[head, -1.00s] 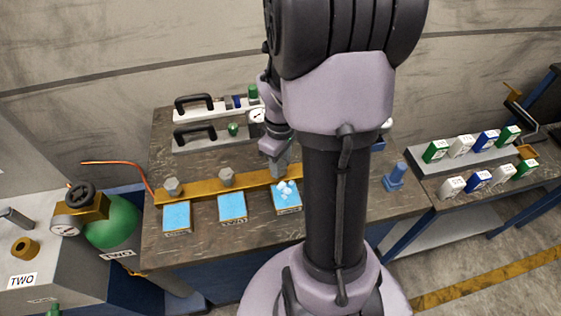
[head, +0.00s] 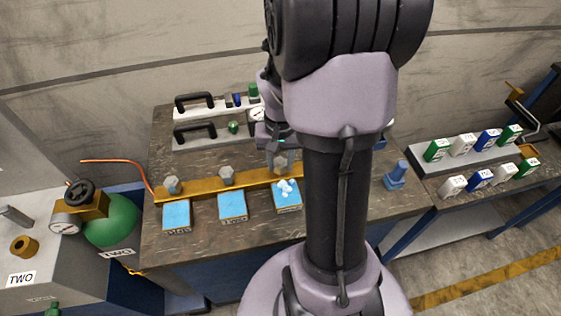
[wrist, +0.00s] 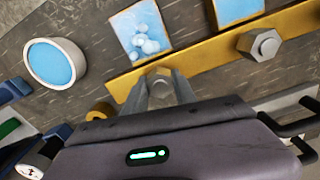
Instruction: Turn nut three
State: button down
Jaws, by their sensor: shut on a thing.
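Three grey hex nuts sit in a row on a brass bar (head: 200,186) on the dark bench: a left nut (head: 173,184), a middle nut (head: 227,176) and a right one. My gripper (head: 281,165) is at the right nut, which it mostly hides in the head view. In the wrist view, my gripper (wrist: 162,88) is shut on this nut (wrist: 161,73), one finger on each side. The middle nut (wrist: 264,44) stands clear to the right there. A blue panel with pale bubbles (wrist: 143,33) lies beside the gripped nut; its label is unreadable.
Two plain blue panels (head: 176,215) (head: 232,206) lie before the other nuts. Black-handled gear (head: 194,102) stands behind the bar. A green tank (head: 112,222) is at left. A round blue-filled dish (wrist: 55,63) shows in the wrist view. My arm hides the bench's middle right.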

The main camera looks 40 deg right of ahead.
aim_at(280, 162)
jog(key=shift+m, duration=2.1)
jog(key=c, duration=1)
grip_release()
notch_tip(280, 162, up, 18)
jog(key=p, duration=0.7)
jog(key=shift+f, duration=0.25)
